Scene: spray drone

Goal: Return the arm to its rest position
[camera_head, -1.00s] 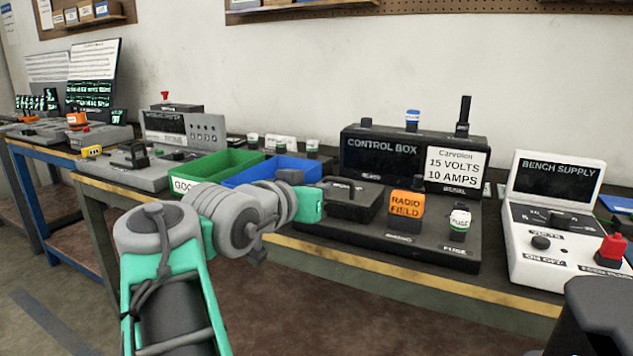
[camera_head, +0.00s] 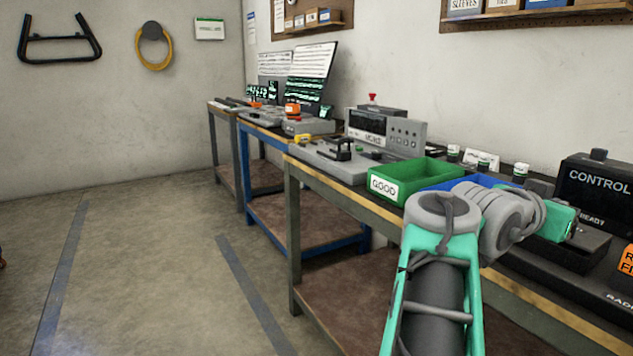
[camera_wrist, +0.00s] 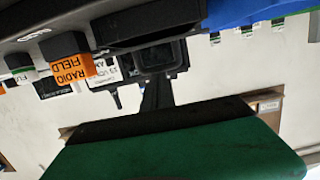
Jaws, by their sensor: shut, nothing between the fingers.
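My arm (camera_head: 435,290) reaches up from the bottom right of the head view. Its folded grey wrist joints (camera_head: 500,215) and green end (camera_head: 562,221) hang in front of the workbench edge, overlapping the blue bin in the picture. My gripper (camera_wrist: 157,80) shows in the wrist view as a narrow dark shape above the green and black hand body. It is shut and holds nothing. The wrist picture is upside down. In the head view the fingers are hidden or too small to make out.
The control box (camera_head: 595,190) is at the right, with an orange "RADIO FIELD" tag (camera_wrist: 70,65) in the wrist view. A green bin (camera_head: 402,185) and a blue bin (camera_head: 470,183) stand on the bench. More benches run to the back; the floor (camera_head: 150,260) at left is open.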

